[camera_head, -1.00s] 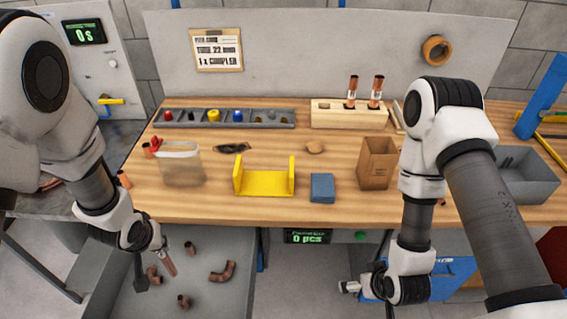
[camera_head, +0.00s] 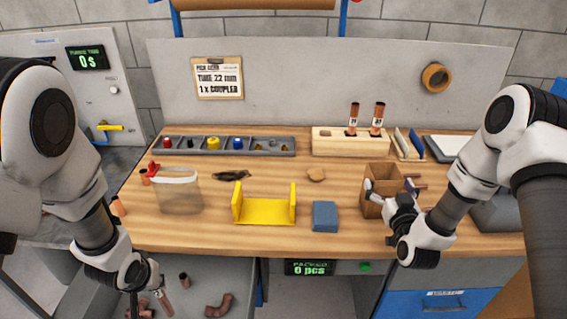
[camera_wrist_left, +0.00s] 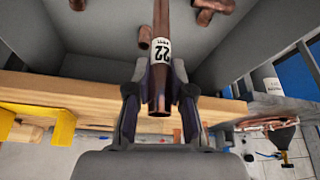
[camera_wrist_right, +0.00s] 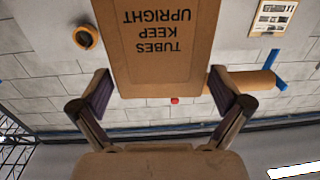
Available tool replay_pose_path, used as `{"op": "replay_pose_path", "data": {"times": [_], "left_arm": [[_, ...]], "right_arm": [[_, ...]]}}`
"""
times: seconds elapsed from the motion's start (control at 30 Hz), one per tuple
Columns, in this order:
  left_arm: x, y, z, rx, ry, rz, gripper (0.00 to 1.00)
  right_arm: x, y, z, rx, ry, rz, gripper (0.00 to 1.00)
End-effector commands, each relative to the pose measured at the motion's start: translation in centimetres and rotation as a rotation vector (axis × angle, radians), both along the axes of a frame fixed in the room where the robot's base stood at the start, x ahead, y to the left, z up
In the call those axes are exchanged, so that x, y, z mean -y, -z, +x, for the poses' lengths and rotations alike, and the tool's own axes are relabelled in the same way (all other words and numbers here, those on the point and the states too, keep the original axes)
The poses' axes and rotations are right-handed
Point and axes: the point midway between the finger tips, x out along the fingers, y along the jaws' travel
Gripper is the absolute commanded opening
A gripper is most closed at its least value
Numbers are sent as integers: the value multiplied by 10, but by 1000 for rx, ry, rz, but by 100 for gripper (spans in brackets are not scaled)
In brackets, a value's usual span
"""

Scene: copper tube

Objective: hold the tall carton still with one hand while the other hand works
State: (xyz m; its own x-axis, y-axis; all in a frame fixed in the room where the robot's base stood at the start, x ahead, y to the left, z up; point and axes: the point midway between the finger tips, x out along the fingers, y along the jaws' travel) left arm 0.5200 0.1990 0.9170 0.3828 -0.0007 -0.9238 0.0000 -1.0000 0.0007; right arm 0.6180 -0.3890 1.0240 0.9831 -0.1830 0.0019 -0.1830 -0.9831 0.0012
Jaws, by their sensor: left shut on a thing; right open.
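The tall carton (camera_head: 386,173) is brown, open at the top, and stands upright near the front right of the workbench. In the right wrist view its face (camera_wrist_right: 165,45) reads "TUBES KEEP UPRIGHT", upside down in that picture. My right gripper (camera_wrist_right: 160,84) is open, with a finger to either side of the carton's near edge; I cannot tell whether either finger touches it. In the head view this gripper (camera_head: 392,190) is at the carton's front. My left gripper (camera_wrist_left: 159,92) is shut on a copper tube (camera_wrist_left: 161,60) with a "22" label, over the grey bin before the bench.
A yellow cradle (camera_head: 264,212), a blue block (camera_head: 325,216) and a clear bag (camera_head: 179,193) are left of the carton. A wooden rack (camera_head: 335,142) holds two copper tubes behind it. Copper fittings lie in the grey bin (camera_head: 236,270). Bench space between bag and cradle is clear.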

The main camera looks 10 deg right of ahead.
Motion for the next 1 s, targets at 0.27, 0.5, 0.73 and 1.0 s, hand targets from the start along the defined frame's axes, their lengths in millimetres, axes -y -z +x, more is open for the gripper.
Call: {"op": "replay_pose_path", "data": {"times": [0.27,0.5,0.73,1.0], "left_arm": [[0,-8,0,0,0,0,0],[0,-7,0,0,0,0,0],[0,-7,0,0,0,0,0],[0,-7,0,0,0,0,0]], "right_arm": [[6,0,33,-1,0,1,100],[6,1,34,-2,0,2,100],[6,1,34,-2,0,1,47],[6,1,34,-2,0,1,47]]}}
